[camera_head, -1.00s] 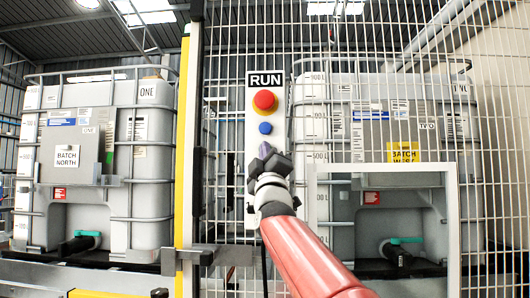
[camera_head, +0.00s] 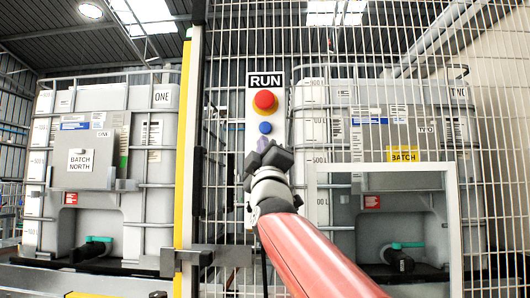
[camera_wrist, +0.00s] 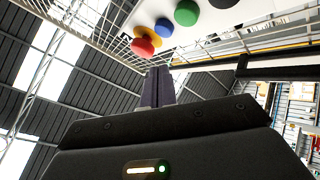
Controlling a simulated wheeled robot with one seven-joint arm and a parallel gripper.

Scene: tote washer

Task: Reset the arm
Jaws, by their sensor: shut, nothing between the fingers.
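My gripper (camera_head: 252,160) is at the end of my red arm, in front of the lower part of the white RUN panel (camera_head: 265,82). In the wrist view its fingers (camera_wrist: 159,80) are together, pointing up toward the panel, with nothing between them. The panel carries a red button (camera_head: 265,101) on a yellow ring and a blue button (camera_head: 265,128) below it. In the wrist view the red button (camera_wrist: 143,46), blue button (camera_wrist: 163,28) and a green button (camera_wrist: 186,12) show beyond the fingertips. The green button is hidden behind my gripper in the head view.
A wire mesh fence (camera_head: 400,35) surrounds the panel. A framed opening (camera_head: 452,225) is at the lower right. A yellow post (camera_head: 184,130) and latch (camera_head: 215,255) are left.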

